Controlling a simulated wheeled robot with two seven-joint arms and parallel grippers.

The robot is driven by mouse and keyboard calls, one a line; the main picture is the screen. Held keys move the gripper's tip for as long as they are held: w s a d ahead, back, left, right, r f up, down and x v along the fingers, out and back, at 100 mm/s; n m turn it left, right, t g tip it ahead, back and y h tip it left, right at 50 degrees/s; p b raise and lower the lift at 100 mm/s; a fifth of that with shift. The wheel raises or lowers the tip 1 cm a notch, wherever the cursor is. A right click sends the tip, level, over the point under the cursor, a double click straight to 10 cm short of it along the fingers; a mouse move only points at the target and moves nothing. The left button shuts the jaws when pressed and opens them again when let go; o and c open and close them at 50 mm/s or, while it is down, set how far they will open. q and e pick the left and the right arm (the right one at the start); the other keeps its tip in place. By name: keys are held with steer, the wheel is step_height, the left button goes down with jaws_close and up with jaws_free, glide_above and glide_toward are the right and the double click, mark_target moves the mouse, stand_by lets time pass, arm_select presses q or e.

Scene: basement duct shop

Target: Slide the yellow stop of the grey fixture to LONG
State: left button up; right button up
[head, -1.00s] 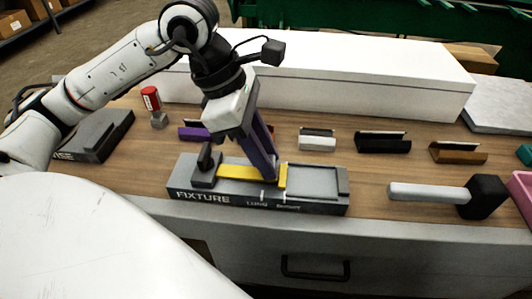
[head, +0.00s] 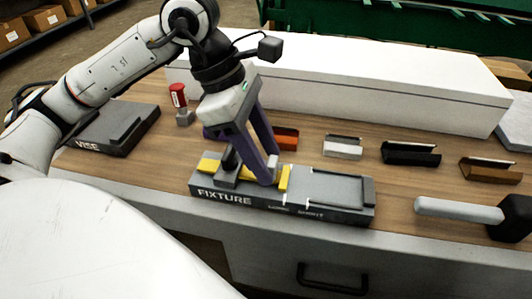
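The grey fixture (head: 340,190) lies on the bench, its front lettered FIXTURE, LONG and SHORT. Its yellow stop (head: 284,178) is a bar with an upright end plate; the bar passes under a block with a black knob (head: 230,158) and sticks out at the left. The end plate lines up about with the left white mark, by LONG. My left gripper (head: 270,168) is over the bar, just left of the end plate. Its purple fingers stand apart, so it looks open; contact with the stop cannot be told. My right gripper is out of view.
A grey vise (head: 115,125) and a red-topped tool (head: 178,97) are at the left. Behind the fixture are orange (head: 286,138), white (head: 343,147), black (head: 410,153) and brown (head: 490,170) pieces. A mallet (head: 450,208) lies at the right. A long white box (head: 370,95) closes the back.

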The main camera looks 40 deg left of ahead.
mark_target(244, 171)
arm_select(q)
steer(key=p+v, duration=0.1)
steer(key=v, duration=0.9)
steer(key=shift+r, duration=0.2)
stand_by(0.4)
